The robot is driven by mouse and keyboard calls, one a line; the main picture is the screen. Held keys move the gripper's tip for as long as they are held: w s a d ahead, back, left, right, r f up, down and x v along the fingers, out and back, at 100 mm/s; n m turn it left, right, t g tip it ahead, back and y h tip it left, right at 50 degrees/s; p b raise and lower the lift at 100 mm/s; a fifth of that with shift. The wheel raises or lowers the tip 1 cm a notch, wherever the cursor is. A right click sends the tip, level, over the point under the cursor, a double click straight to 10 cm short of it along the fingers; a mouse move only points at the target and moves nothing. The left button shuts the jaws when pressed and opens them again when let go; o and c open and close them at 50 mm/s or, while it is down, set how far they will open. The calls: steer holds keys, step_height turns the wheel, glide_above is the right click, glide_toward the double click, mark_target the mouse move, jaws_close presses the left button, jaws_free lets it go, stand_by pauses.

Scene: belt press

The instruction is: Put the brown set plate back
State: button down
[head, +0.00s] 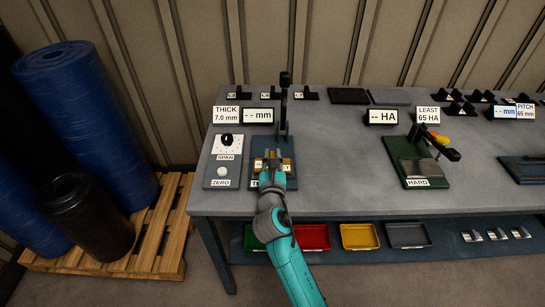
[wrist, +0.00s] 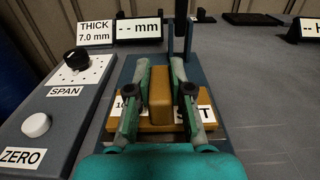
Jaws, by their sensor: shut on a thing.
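My gripper (head: 273,160) reaches over the blue thickness gauge (head: 260,144) at the left of the bench. In the wrist view my gripper (wrist: 160,82) has its two fingers on either side of the upright block of the brown set plate (wrist: 159,98), and is shut on it. The plate's flat part carries a white label, partly covered by the fingers, reading "SET" at the right. The set plate is mostly hidden by my gripper in the head view. It is over the gauge's blue base; I cannot tell whether it touches it.
The gauge's dark post (head: 284,105) stands just beyond the plate. The SPAN and ZERO panel (head: 220,160) is close on the left. Several small black holders (head: 270,94) line the back. A green hardness tester (head: 412,152) stands right; bench between is clear. Coloured trays (head: 360,237) sit below.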

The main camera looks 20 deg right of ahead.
steer(key=shift+f, duration=0.1)
steer(key=c, duration=1.1)
jaws_free()
steer(key=shift+o, duration=0.2)
steer(key=v, duration=1)
steer(key=shift+s+a+f, duration=0.15)
steer(key=shift+s+a, duration=0.15)
steer(key=shift+s, duration=0.05)
